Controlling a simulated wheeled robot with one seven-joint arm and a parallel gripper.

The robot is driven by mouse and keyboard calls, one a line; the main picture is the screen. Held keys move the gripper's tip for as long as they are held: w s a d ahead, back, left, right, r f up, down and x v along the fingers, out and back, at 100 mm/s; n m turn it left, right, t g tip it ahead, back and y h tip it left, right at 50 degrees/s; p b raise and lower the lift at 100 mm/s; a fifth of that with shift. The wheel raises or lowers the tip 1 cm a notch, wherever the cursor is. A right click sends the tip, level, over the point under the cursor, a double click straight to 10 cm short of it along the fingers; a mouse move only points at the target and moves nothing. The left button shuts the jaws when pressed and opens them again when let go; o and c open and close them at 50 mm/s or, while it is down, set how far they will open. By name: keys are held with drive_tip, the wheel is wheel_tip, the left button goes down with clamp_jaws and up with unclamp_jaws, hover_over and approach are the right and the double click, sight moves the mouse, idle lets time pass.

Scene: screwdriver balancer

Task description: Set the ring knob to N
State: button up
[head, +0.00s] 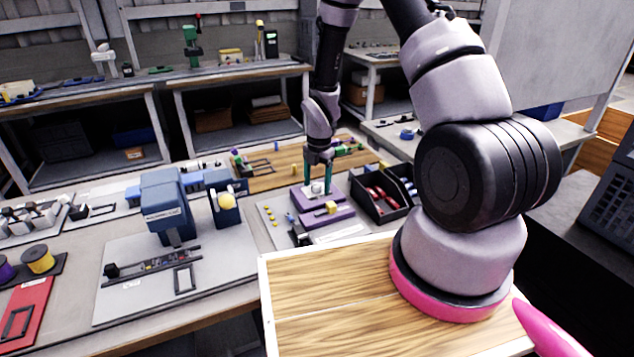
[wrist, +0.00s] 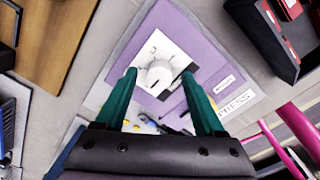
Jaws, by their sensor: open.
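A purple device (head: 302,201) stands on the grey board, with a pale knob (head: 317,188) on its top. In the wrist view the purple top (wrist: 196,44) carries a white dial plate with small dark marks, too small to read surely. The round white knob (wrist: 158,76) sits on that plate. Its exact pointing direction is unclear. My gripper (head: 318,178) is open above the device. In the wrist view its two green fingers (wrist: 159,76) stand apart on either side of the knob. I cannot tell whether they touch it.
A second purple block with a yellow part (head: 331,208) stands just in front. A black divided bin (head: 380,207) with red items is close on the right. A blue machine (head: 165,205) stands to the left. A wooden board (head: 262,178) lies behind.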

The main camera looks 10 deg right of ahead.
clamp_jaws()
